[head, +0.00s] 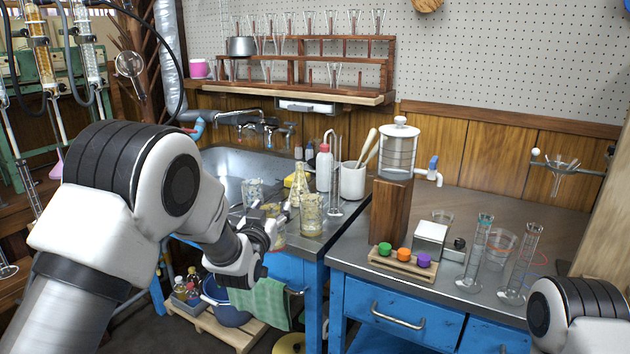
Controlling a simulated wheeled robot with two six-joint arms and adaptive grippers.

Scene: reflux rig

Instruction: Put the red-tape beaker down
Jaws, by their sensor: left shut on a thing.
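My left gripper (277,218) is at the front edge of the sink counter and is shut on a glass beaker (279,239). A reddish band shows on this beaker, and the gripper hides much of it. I cannot tell whether its base touches the counter. A stained beaker (311,215) stands just to the right of it. Another beaker (252,192) stands behind the gripper, to its left. My right gripper is out of view; only part of my right arm shows at the lower right.
The metal sink (228,167) lies behind. A conical flask (299,185), a red-capped wash bottle (324,167), a glass cylinder (335,195) and a white crock (353,180) crowd the counter. A green towel (262,303) hangs below. Tall cylinders (475,255) stand on the right bench.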

